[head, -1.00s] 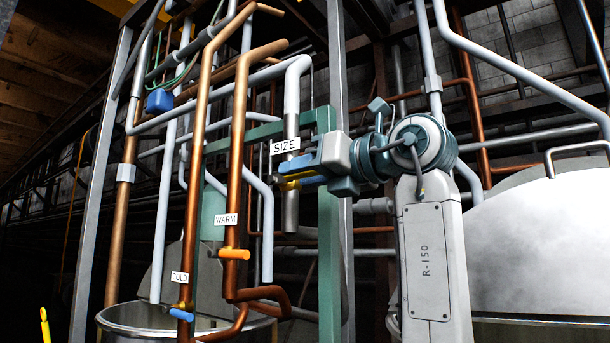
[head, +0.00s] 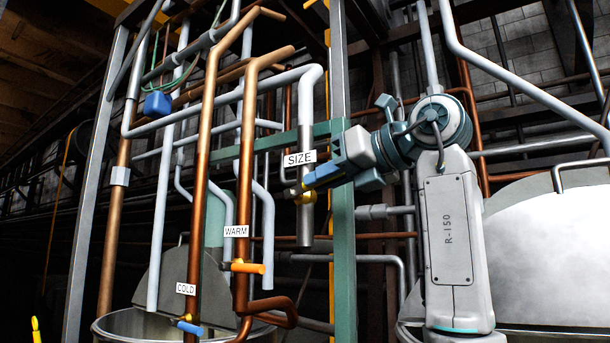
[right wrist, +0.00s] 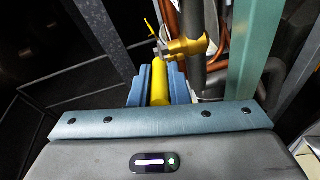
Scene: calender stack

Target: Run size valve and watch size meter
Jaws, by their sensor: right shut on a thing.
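The size valve is a brass-yellow fitting (head: 306,198) on the steel lower end of a pale blue pipe, below the white SIZE label (head: 300,158). My right gripper (head: 288,191) reaches it from the right. In the right wrist view, its blue fingers (right wrist: 158,84) are shut on the yellow valve handle (right wrist: 160,80), beside the brass valve body (right wrist: 188,48). In the head view the handle is mostly hidden by the gripper. I cannot make out a size meter in either view. My left gripper is not in view.
The WARM valve with its orange handle (head: 247,267) and the COLD valve with its blue handle (head: 189,327) sit lower left on copper pipes. A metal vat (head: 145,322) stands below. A green post (head: 344,260) rises close behind my right gripper.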

